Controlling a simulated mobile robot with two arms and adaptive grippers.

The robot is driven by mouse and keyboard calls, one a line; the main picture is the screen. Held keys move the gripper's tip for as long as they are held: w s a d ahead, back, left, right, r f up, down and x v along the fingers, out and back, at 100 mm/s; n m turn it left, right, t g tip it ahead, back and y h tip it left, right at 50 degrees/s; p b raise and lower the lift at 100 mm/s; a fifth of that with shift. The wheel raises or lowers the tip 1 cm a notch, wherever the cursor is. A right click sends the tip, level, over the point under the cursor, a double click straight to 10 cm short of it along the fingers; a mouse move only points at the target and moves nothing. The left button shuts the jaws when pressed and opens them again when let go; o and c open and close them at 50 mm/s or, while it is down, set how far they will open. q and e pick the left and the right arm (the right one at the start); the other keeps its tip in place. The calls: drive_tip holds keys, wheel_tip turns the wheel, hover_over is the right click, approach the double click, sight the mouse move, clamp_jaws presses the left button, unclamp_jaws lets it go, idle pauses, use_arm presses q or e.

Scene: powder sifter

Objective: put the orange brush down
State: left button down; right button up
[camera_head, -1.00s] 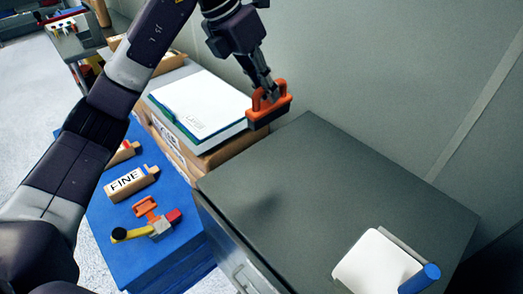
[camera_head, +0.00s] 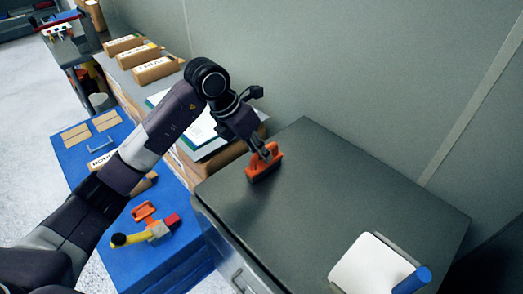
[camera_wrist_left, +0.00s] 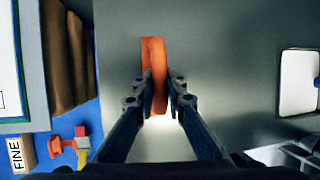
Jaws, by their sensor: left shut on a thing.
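The orange brush (camera_head: 264,163) has an orange handle and a dark underside. My left gripper (camera_head: 266,151) is shut on its handle from above. The brush is at the far left part of the dark grey cabinet top (camera_head: 340,200), low over it or touching it; I cannot tell which. In the left wrist view the orange brush (camera_wrist_left: 153,75) is between the two fingers of my left gripper (camera_wrist_left: 160,88), with the grey top below. My right gripper is not in view.
A white plate-like item (camera_head: 372,265) and a blue cylinder (camera_head: 412,280) are at the cabinet's near right. A blue table (camera_head: 165,265) at left holds a yellow, red and orange tool (camera_head: 146,232). Boxes and a white-topped book stand behind. The cabinet's middle is clear.

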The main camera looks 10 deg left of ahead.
use_arm(q)
drive_tip(key=shift+f, duration=0.2)
drive_tip(key=c, duration=2)
unclamp_jaws()
drive_tip(key=shift+o, duration=0.2)
drive_tip(key=shift+r, duration=0.15)
drive_tip(key=shift+a+r, duration=0.1)
drive_tip(key=shift+r, duration=0.15)
drive_tip(key=b+v, duration=0.1)
drive_tip(key=v, duration=1)
drive_tip(key=shift+r+b, duration=0.25)
drive_tip(key=shift+b, duration=0.1)
drive_tip(key=shift+s+a, duration=0.1)
